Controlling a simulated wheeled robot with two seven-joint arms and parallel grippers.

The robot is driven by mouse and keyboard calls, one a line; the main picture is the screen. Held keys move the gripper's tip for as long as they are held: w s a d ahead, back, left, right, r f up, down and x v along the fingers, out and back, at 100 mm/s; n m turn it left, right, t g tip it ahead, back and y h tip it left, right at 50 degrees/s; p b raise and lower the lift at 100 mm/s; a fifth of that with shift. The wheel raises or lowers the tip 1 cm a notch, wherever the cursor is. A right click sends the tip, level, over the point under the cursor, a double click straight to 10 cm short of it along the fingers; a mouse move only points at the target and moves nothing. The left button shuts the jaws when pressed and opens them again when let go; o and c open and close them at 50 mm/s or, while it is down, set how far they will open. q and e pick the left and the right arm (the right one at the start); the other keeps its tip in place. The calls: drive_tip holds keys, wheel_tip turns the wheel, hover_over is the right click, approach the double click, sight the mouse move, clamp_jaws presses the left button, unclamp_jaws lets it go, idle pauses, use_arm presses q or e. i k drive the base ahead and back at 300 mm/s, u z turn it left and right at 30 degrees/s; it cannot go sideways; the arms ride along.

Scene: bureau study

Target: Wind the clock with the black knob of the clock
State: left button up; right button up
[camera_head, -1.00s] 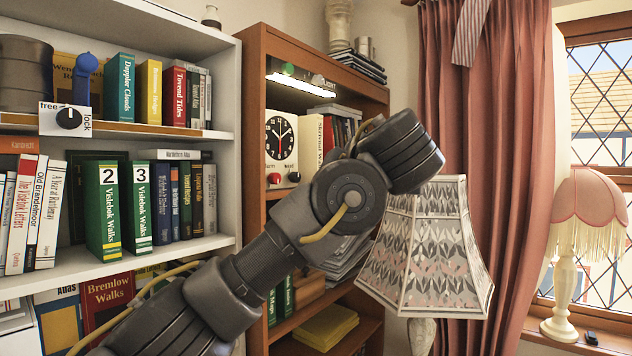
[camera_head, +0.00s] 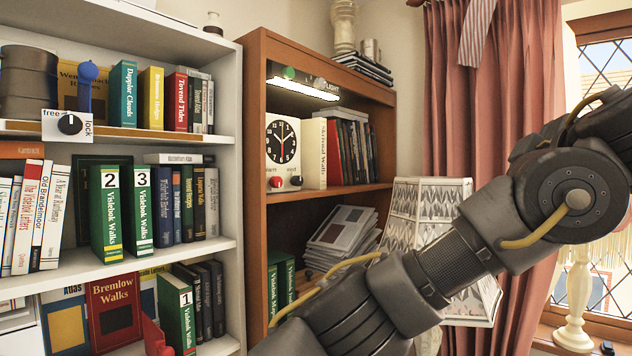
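Below the face are a red knob (camera_head: 275,183) on the left and the black knob (camera_head: 296,181) on the right, both unobstructed. One of my arms crosses the lower right of the picture, in front of the lamp and curtain and clear of the clock. Its gripper end is beyond the picture or hidden. Neither gripper shows.
Books (camera_head: 313,153) stand close to the clock's right. A white bookcase (camera_head: 218,143) with a free/lock dial (camera_head: 70,123) is at left. A lampshade (camera_head: 427,205) is partly behind my arm. Space before the clock looks open.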

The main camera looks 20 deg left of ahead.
sight(296, 180)
drive_tip(key=i, duration=0.9)
drive_tip(key=u, duration=1.3)
